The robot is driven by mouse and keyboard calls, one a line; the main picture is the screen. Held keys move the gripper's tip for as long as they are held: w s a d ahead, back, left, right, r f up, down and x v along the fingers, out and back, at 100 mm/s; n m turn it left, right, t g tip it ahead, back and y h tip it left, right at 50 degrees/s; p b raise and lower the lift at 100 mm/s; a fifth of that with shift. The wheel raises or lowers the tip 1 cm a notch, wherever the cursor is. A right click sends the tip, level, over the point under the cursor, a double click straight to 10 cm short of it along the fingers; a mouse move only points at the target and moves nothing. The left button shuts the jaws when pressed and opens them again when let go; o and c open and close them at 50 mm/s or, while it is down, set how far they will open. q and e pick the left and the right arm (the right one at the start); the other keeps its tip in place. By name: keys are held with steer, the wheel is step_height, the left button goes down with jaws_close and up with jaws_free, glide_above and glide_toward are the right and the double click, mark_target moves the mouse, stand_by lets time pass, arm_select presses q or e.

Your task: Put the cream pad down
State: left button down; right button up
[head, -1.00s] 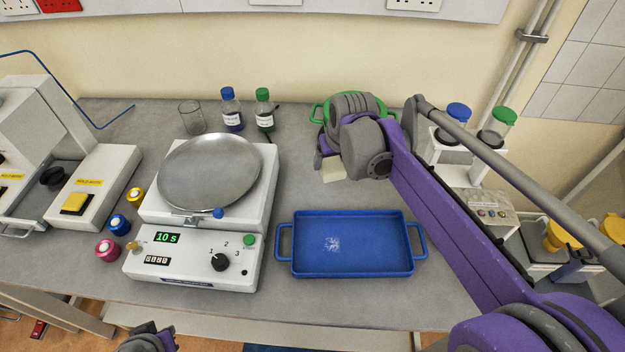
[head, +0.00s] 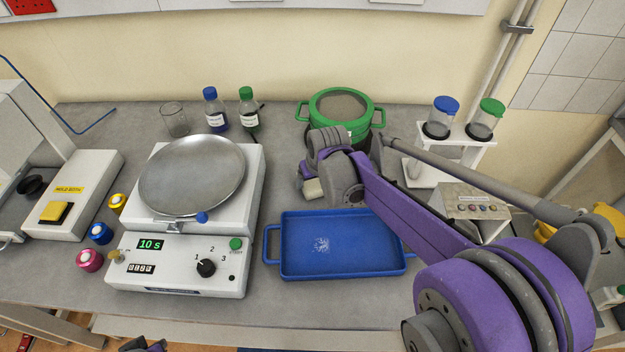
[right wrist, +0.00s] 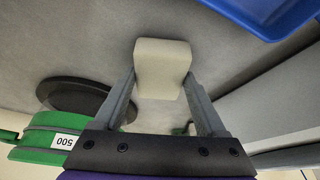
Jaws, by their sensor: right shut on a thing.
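The cream pad (right wrist: 162,66) is a pale block held between the fingers of my right gripper (right wrist: 160,88) in the right wrist view. In the head view a corner of the cream pad (head: 313,189) shows below my right gripper (head: 310,178), over the bench behind the blue tray. The wrist hides most of it there. I cannot tell whether the pad touches the bench. Of my left arm only a small dark part shows at the bottom edge of the head view; its fingers are not visible.
The blue tray (head: 340,271) with a white powder patch lies in front. A green-handled sieve (head: 378,113) stands behind my right gripper. A white shaker with a metal pan (head: 192,176) stands left. Two bottles (head: 249,112) stand at the back. Grey bench between shaker and sieve is clear.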

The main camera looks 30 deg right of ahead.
steer(key=shift+f, duration=0.2)
steer(key=o, duration=1.2)
steer(key=shift+o, duration=0.2)
steer(key=shift+r, duration=0.25)
steer(key=p+v, duration=0.1)
steer(key=v, duration=1)
steer(key=shift+s+r, duration=0.15)
steer(key=shift+r, duration=0.25)
